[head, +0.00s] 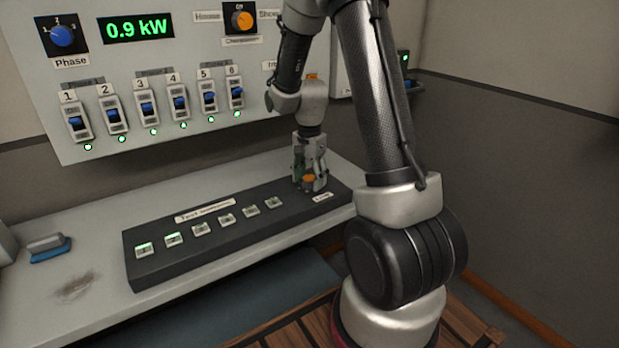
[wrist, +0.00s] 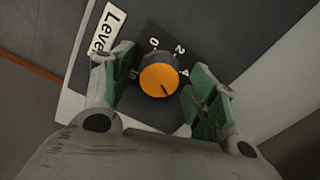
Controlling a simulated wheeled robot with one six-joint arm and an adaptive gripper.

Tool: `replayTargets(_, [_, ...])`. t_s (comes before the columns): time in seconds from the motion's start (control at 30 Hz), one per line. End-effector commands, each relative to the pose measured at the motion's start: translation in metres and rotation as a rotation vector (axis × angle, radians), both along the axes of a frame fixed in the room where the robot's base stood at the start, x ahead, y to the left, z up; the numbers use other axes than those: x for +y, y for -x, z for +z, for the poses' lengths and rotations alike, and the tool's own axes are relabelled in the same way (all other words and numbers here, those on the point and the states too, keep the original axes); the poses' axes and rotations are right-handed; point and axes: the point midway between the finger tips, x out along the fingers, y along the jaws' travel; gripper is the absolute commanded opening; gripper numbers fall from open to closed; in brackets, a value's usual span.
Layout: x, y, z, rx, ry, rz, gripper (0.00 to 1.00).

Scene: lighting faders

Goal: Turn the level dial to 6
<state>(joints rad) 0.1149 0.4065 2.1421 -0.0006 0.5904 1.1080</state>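The level dial (wrist: 159,80) is an orange knob with a dark ribbed rim, set on a dark panel by a label reading "Level" (wrist: 107,30). The marks 0, 2, 4 and 10 show around it; the other marks are hidden. A short dark line on its face points to the lower right, past the 4. My gripper (wrist: 156,84) is open, with a green-padded finger on either side of the dial and a visible gap at the left. In the head view the gripper (head: 311,172) reaches down over the dial (head: 309,179) at the right end of the black box.
The black box (head: 240,248) on the grey bench carries several small buttons, the two leftmost lit green. A wall panel (head: 190,60) behind holds several blue switches, a phase knob (head: 63,37), another orange knob (head: 242,18) and a 0.9 kW display (head: 135,28). A blue-grey brush (head: 49,248) lies at left.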

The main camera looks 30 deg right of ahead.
Motion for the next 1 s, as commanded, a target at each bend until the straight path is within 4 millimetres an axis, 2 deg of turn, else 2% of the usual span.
replayTargets(0.23, [0.0, 0.0, 0.001, 0.001, -0.001, 0.0, 0.59])
replayTargets(0.33, [0.0, 0.0, 0.009, 0.0, 0.0, 0.0, 0.59])
replayTargets(0.47, [0.0, 0.0, 0.033, -0.003, 0.0, 0.0, 0.59])
replayTargets(0.7, [0.0, -0.001, 0.087, -0.003, 0.0, 0.0, 0.59])
replayTargets(0.83, [0.0, 0.0, 0.107, -0.002, 0.0, 0.0, 0.59])
replayTargets(1.0, [0.0, 0.001, 0.119, 0.001, -0.001, 0.0, 0.59])
